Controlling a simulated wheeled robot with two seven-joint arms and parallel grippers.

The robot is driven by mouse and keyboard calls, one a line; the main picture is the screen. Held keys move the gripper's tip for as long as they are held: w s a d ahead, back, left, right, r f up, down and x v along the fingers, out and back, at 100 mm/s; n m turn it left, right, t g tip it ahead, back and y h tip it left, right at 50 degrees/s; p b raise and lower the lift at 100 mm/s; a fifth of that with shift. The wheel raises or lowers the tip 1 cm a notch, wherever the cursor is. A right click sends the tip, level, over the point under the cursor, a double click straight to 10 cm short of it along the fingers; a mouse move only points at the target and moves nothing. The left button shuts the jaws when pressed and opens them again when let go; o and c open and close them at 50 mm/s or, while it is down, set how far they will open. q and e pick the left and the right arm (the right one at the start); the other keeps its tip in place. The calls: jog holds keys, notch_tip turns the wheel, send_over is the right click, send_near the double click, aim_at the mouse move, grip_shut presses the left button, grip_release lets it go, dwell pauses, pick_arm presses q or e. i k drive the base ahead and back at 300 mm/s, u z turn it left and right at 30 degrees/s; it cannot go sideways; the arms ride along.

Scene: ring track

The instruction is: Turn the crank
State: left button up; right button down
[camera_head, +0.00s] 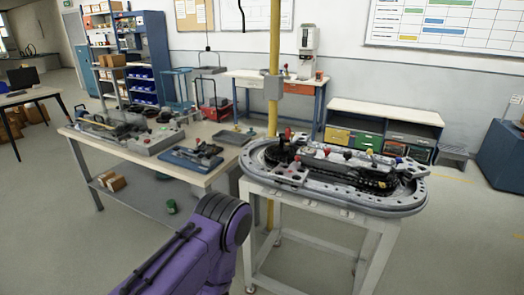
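An oval ring track (400,207) lies on a white-framed stand at the right of the head view. A red-knobbed upright handle (287,134) stands at the track's left end, by a dark round part. It may be the crank, but it is too small to be certain. More small knobs, red, black and yellow, sit along the middle of the track. Neither gripper shows in the view.
A workbench (200,181) with mechanical fixtures stands left of the track. A yellow pole (274,45) rises close behind the track. A low cabinet with coloured bins (354,143) stands against the back wall. The floor (470,255) right of the stand is clear.

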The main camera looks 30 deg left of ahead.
aim_at(282, 151)
jog(key=u, duration=0.6)
jog(key=i, duration=0.35)
jog(key=u, duration=0.25)
